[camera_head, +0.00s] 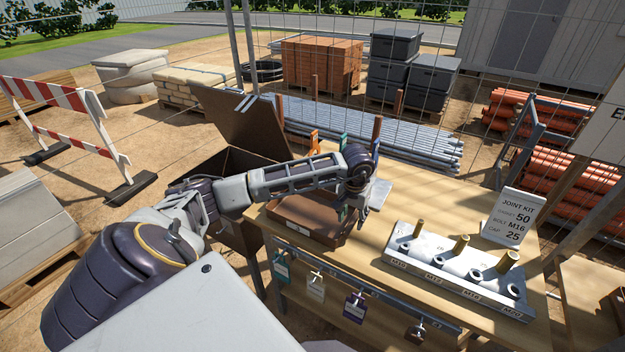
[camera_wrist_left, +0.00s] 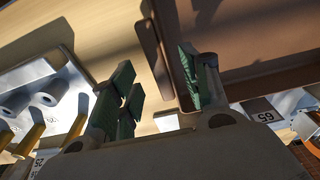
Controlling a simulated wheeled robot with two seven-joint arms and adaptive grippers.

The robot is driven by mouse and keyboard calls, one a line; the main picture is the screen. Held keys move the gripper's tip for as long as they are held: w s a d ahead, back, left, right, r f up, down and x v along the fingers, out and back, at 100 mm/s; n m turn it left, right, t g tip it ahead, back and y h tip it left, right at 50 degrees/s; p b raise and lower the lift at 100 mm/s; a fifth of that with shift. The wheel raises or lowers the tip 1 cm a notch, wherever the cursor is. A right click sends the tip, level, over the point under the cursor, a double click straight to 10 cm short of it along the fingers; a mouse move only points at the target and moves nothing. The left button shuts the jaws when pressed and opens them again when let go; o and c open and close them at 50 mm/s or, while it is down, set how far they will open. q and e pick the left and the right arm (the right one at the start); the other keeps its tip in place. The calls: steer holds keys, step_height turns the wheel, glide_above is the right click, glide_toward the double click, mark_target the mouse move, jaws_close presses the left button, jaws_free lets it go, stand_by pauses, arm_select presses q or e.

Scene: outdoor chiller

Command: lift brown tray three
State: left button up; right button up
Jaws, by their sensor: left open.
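The brown tray (camera_head: 300,212) lies on the wooden table, partly behind my left arm. It has a small white label on its front wall. In the left wrist view the tray (camera_wrist_left: 225,82) fills the upper right, with its rim between my fingers. My left gripper (camera_head: 357,207) is above the tray's right side, pointing down. In the wrist view this gripper (camera_wrist_left: 157,90) is open, one green-padded finger over the tray's inside and the other outside, over the table. Whether either pad touches the wall I cannot tell. My right gripper is not in view.
A grey block with bolts and sleeves (camera_head: 460,268) and a joint kit sign (camera_head: 513,216) stand on the table to the right. An open dark brown box (camera_head: 232,165) is left of the table. Tags hang along the table's front edge. Bare wood lies between tray and block.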

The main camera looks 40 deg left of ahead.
mark_target(352, 221)
arm_select(q)
steer(key=shift+w+a+f+p, duration=0.15)
steer(key=shift+f+p, duration=0.1)
steer(key=shift+f, duration=0.75)
steer(key=shift+w+d+f+p, duration=0.1)
steer(key=shift+f+p, duration=0.15)
steer(key=shift+f, duration=0.7)
jaws_close()
